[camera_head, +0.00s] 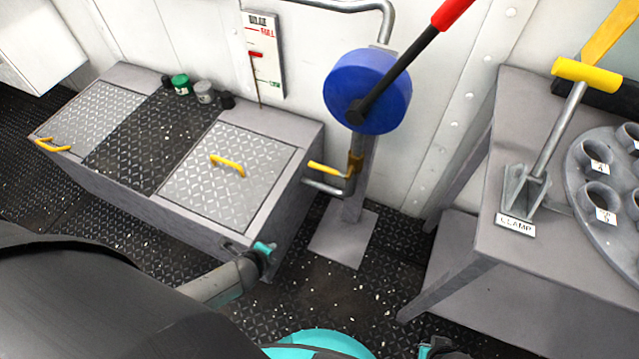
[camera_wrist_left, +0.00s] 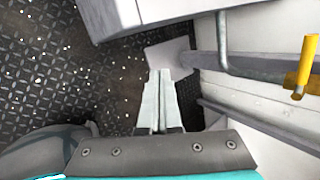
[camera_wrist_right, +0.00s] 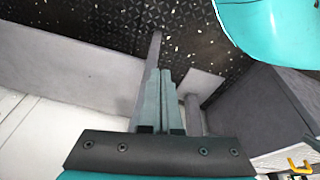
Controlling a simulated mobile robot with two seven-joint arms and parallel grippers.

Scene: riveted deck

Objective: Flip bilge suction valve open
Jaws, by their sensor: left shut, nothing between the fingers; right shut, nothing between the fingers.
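The bilge suction valve is a yellow lever (camera_head: 325,168) on a yellow body at a grey pipe, beside the post below the blue pump. The lever sticks out to the left, roughly level. In the left wrist view the yellow valve (camera_wrist_left: 305,68) is at the right edge, apart from the fingers. My left gripper (camera_wrist_left: 163,75) is shut and empty, its fingers showing against the post's base area. In the head view the left arm's end is low, near the locker's front corner. My right gripper (camera_wrist_right: 160,72) is shut and empty, away from the valve.
The blue pump (camera_head: 367,90) has a long black lever with a red grip (camera_head: 452,12). A grey locker (camera_head: 290,115) with yellow-handled hatches stands left. A grey bench (camera_head: 468,290) with a clamp (camera_head: 545,150) stands right.

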